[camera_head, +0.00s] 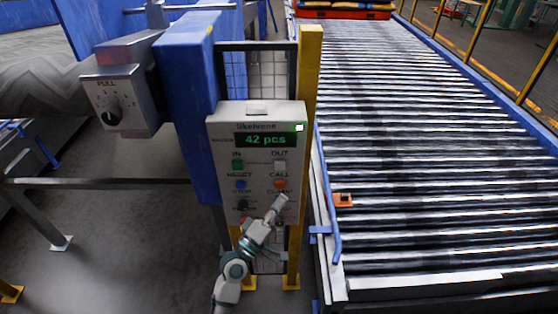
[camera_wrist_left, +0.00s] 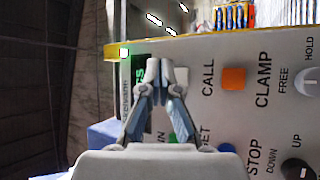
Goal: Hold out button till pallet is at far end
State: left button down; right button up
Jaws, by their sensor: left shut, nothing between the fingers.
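The grey control panel (camera_head: 258,118) stands upright on the near side of the roller conveyor. Its white out button (camera_head: 280,165) is at the upper right, beside the green in button (camera_head: 237,165). My left gripper (camera_head: 281,198) is shut and empty, appearing below the orange call button (camera_head: 280,185) in the head view. My right gripper is not in view.
The roller conveyor (camera_head: 420,140) is bare between its near end and the red base. A blue post (camera_head: 190,100) and a grey switch box (camera_head: 118,100) stand left of the panel. A yellow post (camera_head: 308,80) stands at its right.

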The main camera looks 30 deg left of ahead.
aim_at(280, 165)
pick_arm(q)
jog(key=shift+t, duration=0.3)
jog(key=shift+w+a+r+b, duration=0.2)
jog(key=shift+w+a+r, duration=0.15)
jog(key=shift+w+a, duration=0.6)
jog(key=shift+w+a+r+b, duration=0.25)
jog(key=shift+w+a, duration=0.25)
jog(key=shift+w, duration=0.8)
jog(key=shift+w+a+r+b, duration=0.15)
jog(key=shift+w+a+r, duration=0.25)
jog(key=shift+w+a, duration=0.55)
jog(key=shift+w+d, duration=0.2)
jog(key=shift+d, duration=0.05)
jog(key=shift+w+a, duration=0.1)
jog(key=shift+w+a+r, duration=0.1)
jog(key=shift+w+a, duration=0.05)
jog(key=shift+w, duration=0.05)
